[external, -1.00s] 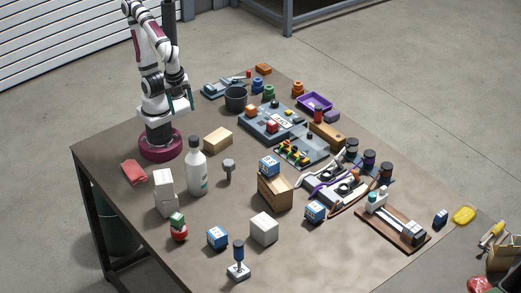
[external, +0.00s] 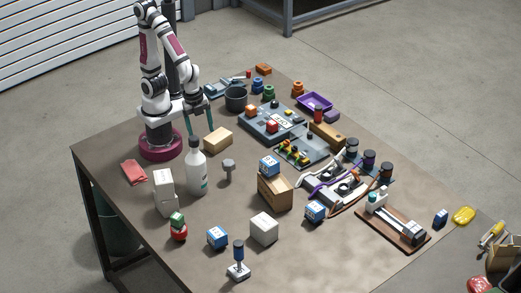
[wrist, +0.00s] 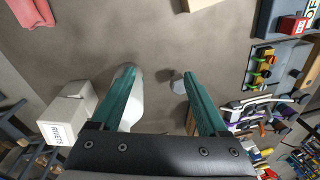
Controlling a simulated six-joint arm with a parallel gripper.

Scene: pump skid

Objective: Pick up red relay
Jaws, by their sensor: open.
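The red relay (external: 271,126) looks like a small red block on the grey panel (external: 244,127) at the back middle of the table. In the wrist view a red block with a white label (wrist: 298,27), seemingly the same relay, shows near the top right edge. My gripper (external: 200,131) is open and empty, its teal fingers pointing down beside my base, left of the panel and well apart from the relay. In the wrist view my gripper (wrist: 159,75) has bare table between its fingertips.
A white bottle (external: 197,173) and a tan block (external: 218,138) stand near my gripper. A dark pot (external: 235,99) stands behind. An orange block (external: 251,110) is also on the panel. A blue box sits on a wooden crate (external: 275,193) in front of the panel.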

